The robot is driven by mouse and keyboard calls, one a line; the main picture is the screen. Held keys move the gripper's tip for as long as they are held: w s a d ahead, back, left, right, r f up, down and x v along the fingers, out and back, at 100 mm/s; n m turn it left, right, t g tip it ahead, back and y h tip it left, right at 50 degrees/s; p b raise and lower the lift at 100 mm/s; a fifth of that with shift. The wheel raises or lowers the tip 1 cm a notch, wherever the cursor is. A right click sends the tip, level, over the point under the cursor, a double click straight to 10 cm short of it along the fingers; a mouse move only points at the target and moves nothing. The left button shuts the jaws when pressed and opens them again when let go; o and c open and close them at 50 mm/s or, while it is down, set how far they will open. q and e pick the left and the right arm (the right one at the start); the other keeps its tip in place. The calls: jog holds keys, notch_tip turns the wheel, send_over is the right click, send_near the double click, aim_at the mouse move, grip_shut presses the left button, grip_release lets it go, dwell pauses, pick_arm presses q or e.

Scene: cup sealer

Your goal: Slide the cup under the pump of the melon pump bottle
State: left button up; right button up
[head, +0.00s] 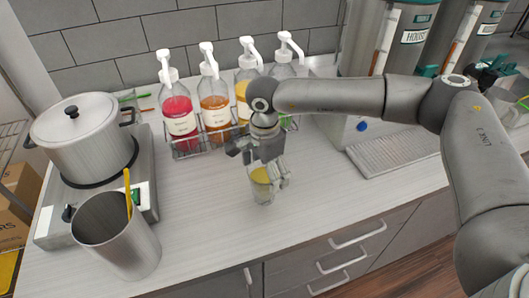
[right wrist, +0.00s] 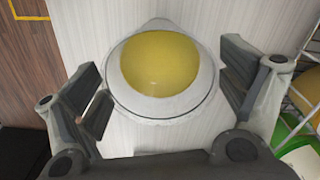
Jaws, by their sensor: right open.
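A clear cup (head: 262,190) with yellow liquid stands on the light counter, in front of the bottle rack. My right gripper (head: 267,172) is over it, pointing down. In the right wrist view the cup (right wrist: 160,75) sits between the two open fingers, close to both; I cannot tell whether they touch it. Four-way labels are unreadable, but the rightmost pump bottle (head: 283,70), with a white pump and some green low down, is probably the melon one. My right arm and gripper hide much of it. My left gripper is not in view.
Red (head: 179,115), orange (head: 214,108) and yellow (head: 242,92) pump bottles stand in the same wire rack (head: 188,153). A pot (head: 80,130) on a burner and a metal container (head: 115,235) are left. A drip tray (head: 395,152) is right. The counter left of the cup is clear.

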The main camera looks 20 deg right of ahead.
jog(key=shift+f, duration=1.1)
jog(key=c, duration=1.3)
